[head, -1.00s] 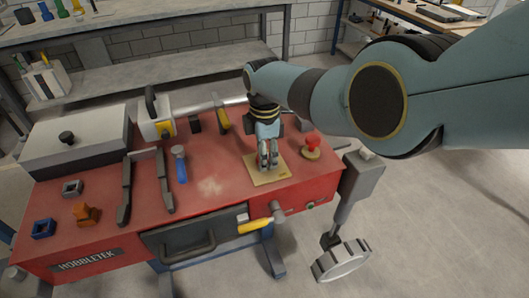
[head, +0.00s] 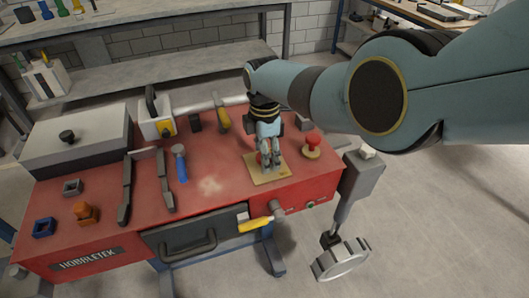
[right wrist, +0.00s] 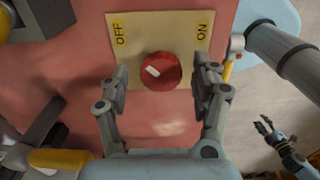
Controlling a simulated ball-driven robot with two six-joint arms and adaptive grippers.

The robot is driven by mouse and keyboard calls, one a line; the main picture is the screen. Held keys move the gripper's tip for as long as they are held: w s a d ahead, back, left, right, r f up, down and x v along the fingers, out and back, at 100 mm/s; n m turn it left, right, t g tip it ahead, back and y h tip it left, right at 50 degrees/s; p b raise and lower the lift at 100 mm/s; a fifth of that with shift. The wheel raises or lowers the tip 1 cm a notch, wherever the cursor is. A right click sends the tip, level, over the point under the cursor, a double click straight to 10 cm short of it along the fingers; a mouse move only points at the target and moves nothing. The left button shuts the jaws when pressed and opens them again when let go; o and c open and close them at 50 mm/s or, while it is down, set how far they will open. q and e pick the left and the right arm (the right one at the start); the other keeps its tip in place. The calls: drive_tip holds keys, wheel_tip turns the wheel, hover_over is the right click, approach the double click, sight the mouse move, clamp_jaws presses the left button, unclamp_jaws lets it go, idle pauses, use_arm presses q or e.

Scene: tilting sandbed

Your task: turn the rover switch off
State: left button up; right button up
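The rover switch is a round red knob (right wrist: 161,71) on a tan plate (right wrist: 178,24) marked OFF at left and ON at right in the right wrist view. A small white mark shows on the knob's face. In the head view the plate (head: 283,173) lies on the red bench top, and the knob is mostly hidden by my right gripper (head: 268,164). That gripper (right wrist: 163,82) is open over the knob, one finger on each side with gaps. My left gripper (right wrist: 264,124) shows small at the lower right, fingers apart and empty.
A red mushroom button (head: 312,144) stands close to the right of the plate. A yellow-handled lever (head: 255,224) sticks out from the bench front. Bare red surface lies between.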

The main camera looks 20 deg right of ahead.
wheel_tip(320, 180, up, 12)
idle(0.7)
